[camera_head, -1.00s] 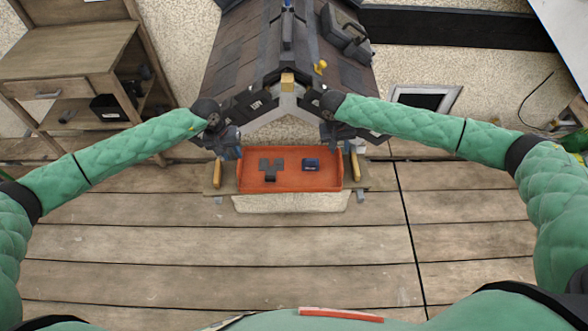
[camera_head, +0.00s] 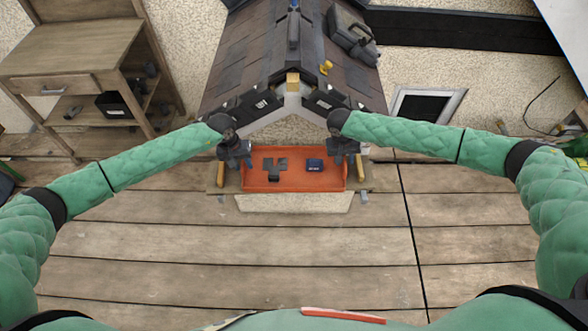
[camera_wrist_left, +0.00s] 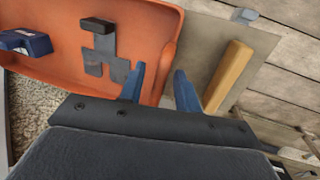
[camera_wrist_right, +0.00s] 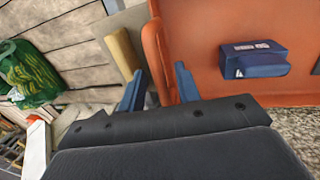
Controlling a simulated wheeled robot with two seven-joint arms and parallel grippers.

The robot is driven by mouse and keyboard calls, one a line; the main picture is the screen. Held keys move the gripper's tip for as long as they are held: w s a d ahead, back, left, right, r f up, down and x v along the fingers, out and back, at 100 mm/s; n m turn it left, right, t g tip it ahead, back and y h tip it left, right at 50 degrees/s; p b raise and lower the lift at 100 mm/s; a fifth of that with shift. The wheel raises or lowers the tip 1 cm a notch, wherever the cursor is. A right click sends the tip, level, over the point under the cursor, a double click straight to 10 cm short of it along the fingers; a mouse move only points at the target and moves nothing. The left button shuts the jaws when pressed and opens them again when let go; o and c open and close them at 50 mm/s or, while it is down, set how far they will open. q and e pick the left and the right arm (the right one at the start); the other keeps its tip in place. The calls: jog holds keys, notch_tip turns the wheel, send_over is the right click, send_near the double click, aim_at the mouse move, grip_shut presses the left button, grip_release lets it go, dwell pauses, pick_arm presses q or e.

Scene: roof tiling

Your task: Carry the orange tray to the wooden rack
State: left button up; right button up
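The orange tray (camera_head: 290,187) sits on a board at the front of the small roof, holding a dark T-shaped piece (camera_head: 274,168) and a blue box (camera_head: 315,165). My left gripper (camera_head: 234,166) is at the tray's left end; in the left wrist view its open fingers (camera_wrist_left: 160,72) lie on either side of the end wall's line. My right gripper (camera_head: 347,163) is at the right end; in the right wrist view its open fingers (camera_wrist_right: 160,72) likewise flank the end wall. Neither is visibly closed on it. The wooden rack (camera_head: 75,52) stands at the left.
A shingled roof model (camera_head: 250,60) rises behind the tray, with a dark case (camera_head: 350,35) on it. Yellow wooden blocks flank the tray, one at the right (camera_head: 361,170). A black bin (camera_head: 113,104) is on the rack's shelf. The plank floor (camera_head: 200,245) in front is clear.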

pick_arm(q)
jog(key=shift+d+f, duration=0.1)
jog(key=shift+f, duration=0.3)
pick_arm(e)
jog(key=shift+f, duration=0.35)
pick_arm(q)
grip_shut()
pick_arm(e)
grip_shut()
pick_arm(q)
jog(key=shift+r, duration=0.2)
pick_arm(e)
jog(key=shift+r, duration=0.15)
